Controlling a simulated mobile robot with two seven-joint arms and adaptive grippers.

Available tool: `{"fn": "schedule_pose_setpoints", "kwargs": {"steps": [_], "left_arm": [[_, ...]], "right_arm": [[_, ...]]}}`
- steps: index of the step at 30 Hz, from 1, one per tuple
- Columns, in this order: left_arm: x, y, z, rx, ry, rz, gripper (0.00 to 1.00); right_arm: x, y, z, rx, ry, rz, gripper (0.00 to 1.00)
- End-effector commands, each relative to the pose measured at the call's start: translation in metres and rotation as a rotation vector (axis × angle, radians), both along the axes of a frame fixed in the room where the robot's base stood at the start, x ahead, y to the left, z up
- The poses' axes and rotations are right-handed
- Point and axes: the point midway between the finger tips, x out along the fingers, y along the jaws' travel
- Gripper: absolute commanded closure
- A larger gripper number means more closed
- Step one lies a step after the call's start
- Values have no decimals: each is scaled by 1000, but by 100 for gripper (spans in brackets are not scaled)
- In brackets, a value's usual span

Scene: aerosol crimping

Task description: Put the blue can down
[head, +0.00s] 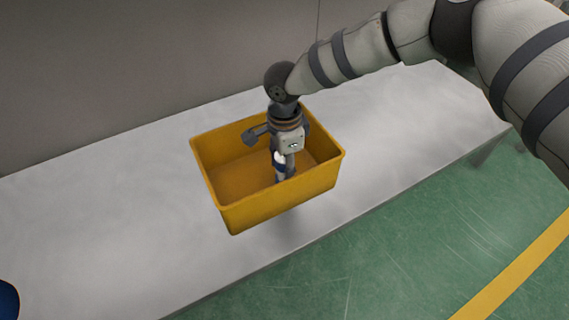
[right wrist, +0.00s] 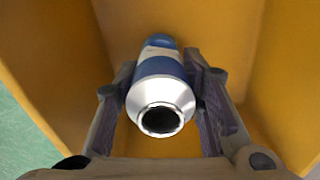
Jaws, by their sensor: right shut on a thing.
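The blue can (right wrist: 162,85) is blue with a pale band and a silver shoulder around a dark open mouth. My right gripper (right wrist: 172,95) is shut on it, one finger on each side, with the mouth toward the wrist camera. In the head view the right gripper (head: 284,165) points down inside the yellow bin (head: 280,207), and a small blue and white part of the can (head: 280,172) shows below it. The can's lower end is hidden, so I cannot tell if it touches the bin floor. My left gripper is not in view.
The yellow bin stands on a long grey table (head: 110,210) near its front edge. The bin floor left of the gripper looks empty. A dark blue object (head: 8,300) is cut off at the lower left corner.

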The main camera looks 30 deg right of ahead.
Motion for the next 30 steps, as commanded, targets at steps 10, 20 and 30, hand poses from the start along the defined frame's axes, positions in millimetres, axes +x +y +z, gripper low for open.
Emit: {"fn": "schedule_pose_setpoints", "kwargs": {"steps": [10, 20, 30], "left_arm": [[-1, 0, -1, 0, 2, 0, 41], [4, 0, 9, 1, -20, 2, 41], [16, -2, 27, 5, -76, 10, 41]], "right_arm": [[0, 0, -3, 0, 1, 0, 44], [0, 0, 30, -1, -5, 0, 44], [-1, 1, 112, 0, -3, 0, 44]]}}
